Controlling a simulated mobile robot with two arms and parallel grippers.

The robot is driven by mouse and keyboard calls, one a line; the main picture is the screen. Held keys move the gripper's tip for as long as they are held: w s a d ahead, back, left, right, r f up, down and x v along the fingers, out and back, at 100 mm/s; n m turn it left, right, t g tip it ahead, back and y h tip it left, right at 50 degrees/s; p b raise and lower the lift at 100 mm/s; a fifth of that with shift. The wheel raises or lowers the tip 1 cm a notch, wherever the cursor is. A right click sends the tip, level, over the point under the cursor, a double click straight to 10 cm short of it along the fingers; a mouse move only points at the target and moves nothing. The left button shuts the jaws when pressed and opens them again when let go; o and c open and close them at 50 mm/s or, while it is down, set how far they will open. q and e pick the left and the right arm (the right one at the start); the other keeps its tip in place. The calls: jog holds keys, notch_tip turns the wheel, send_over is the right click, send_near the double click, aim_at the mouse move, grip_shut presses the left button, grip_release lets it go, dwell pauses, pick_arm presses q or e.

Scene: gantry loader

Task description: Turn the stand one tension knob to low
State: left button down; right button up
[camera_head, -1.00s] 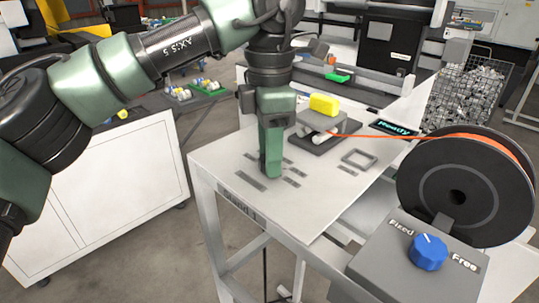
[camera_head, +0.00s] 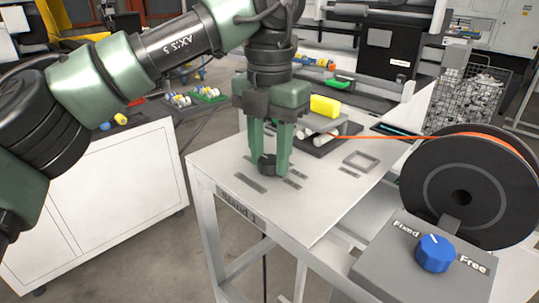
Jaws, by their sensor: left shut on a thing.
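My left gripper (camera_head: 270,168) points straight down at the white top of the stand (camera_head: 320,205), whose front edge carries a lettered label that seems to read "Stand 1". Its two green fingers are closed on a small black knob (camera_head: 268,165) at the tabletop. The fingers hide part of the knob, and I cannot read its pointer. Grey label-like marks (camera_head: 250,183) lie on the top around it, too small to read. My right gripper is not in view.
A blue knob (camera_head: 435,254) marked "Fixed" and "Free" sits on a grey box at the right, before a black spool (camera_head: 468,190) with orange filament. A yellow block (camera_head: 324,106) stands behind my gripper. A wire basket (camera_head: 470,95) is at the back right.

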aim_at(270, 159)
pick_arm(q)
jog(key=shift+w+r, duration=0.1)
dwell(0.4)
jog(key=c, duration=0.9)
grip_release()
jog(key=shift+c, duration=0.2)
notch_tip(270, 159, up, 8)
jog(key=shift+f, duration=0.1)
